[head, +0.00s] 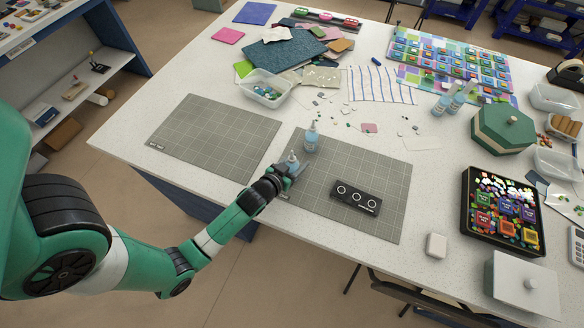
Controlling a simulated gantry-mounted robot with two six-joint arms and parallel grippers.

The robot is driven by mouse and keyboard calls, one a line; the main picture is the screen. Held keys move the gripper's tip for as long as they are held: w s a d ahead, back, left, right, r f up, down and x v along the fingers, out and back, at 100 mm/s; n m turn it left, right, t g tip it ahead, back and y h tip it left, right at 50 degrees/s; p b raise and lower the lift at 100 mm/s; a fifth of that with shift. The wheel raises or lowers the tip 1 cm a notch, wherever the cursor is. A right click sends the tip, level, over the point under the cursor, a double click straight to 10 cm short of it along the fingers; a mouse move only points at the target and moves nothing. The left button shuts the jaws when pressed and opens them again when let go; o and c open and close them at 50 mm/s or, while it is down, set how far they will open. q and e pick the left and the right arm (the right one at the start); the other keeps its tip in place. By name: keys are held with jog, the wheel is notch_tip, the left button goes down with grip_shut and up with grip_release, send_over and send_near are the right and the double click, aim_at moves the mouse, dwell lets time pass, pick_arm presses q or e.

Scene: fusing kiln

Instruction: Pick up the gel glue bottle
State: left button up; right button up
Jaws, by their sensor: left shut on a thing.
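A small pale blue bottle (292,158) with a pointed top stands at my left gripper (291,170), near the inner edge of the right-hand grey mat. My left gripper is shut on this bottle; its lower part is largely hidden by the gripper. A second similar pale blue bottle (311,138) stands upright on the mat just behind and to the right, apart from the gripper. The labels are too small to read, so I cannot tell which is the gel glue. My right gripper is not in view.
A black panel with three white rings (356,198) lies on the right-hand mat (385,175). The left-hand mat (212,135) is bare. A clear tub (264,90) stands behind. Two more bottles (452,100), a green hexagonal box (503,128) and a black tray (470,225) are to the right.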

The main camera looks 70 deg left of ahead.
pick_arm(q)
grip_shut()
jog(key=shift+r, duration=0.1)
jog(key=shift+r, duration=0.25)
notch_tip(320, 180, up, 2)
jog(key=shift+r+p, duration=0.25)
jog(key=shift+p, duration=0.4)
jog(key=s+d+r, duration=0.1)
jog(key=r, duration=0.1)
jog(key=s+d+r+p, duration=0.1)
jog(key=r, duration=0.1)
jog(key=s+d+r+p, duration=0.1)
jog(key=d+r, duration=0.1)
jog(key=shift+s+d+r, duration=0.1)
jog(key=shift+s+r, duration=0.15)
jog(key=shift+r, duration=0.1)
send_near(291, 160)
jog(key=w+d+r, duration=0.1)
jog(key=d+r, duration=0.2)
jog(key=d, duration=0.1)
jog(key=shift+w+a, duration=0.1)
jog(key=shift+a, duration=0.15)
